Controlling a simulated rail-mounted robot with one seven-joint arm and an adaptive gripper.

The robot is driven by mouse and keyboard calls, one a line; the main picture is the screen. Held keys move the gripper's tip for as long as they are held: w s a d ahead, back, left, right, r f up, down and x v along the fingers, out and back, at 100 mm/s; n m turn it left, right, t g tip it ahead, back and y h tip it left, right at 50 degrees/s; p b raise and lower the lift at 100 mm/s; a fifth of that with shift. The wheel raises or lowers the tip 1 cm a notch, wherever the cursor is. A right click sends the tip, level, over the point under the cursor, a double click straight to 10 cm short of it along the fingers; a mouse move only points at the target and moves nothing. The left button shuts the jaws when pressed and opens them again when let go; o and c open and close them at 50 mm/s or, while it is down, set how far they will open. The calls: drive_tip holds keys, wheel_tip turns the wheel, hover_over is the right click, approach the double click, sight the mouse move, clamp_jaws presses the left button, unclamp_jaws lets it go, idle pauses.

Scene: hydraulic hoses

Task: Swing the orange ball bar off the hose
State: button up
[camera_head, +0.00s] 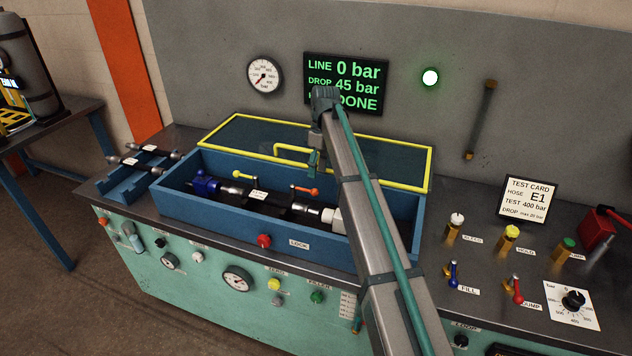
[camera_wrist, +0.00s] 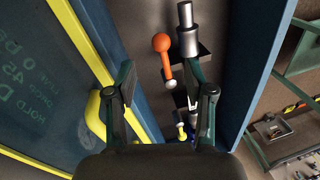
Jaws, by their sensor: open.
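The orange ball bar (camera_head: 305,190) is in the blue test box, near the right part of the dark hose (camera_head: 277,208). In the wrist view the orange ball bar (camera_wrist: 165,62) lies beside the hose's silver end fitting (camera_wrist: 187,40), over a dark clamp block; whether it touches the hose I cannot tell. A yellow ball bar (camera_head: 231,189) is at the hose's left part. My gripper (camera_wrist: 166,90) is open and empty above the box, its fingers apart with the bar's pale end showing between them.
The blue box (camera_head: 290,243) has its yellow-framed lid (camera_head: 225,127) swung back, with a yellow handle. A display (camera_head: 346,84) reads line 0 bar, drop 45 bar, done. A hose rack (camera_head: 130,180) stands left. Valves and a test card (camera_head: 527,200) stand right.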

drive_tip(key=r, duration=0.3)
drive_tip(key=w+r, duration=0.1)
drive_tip(key=shift+d+r, duration=0.2)
drive_tip(key=shift+r, duration=0.2)
drive_tip(key=shift+s, duration=0.1)
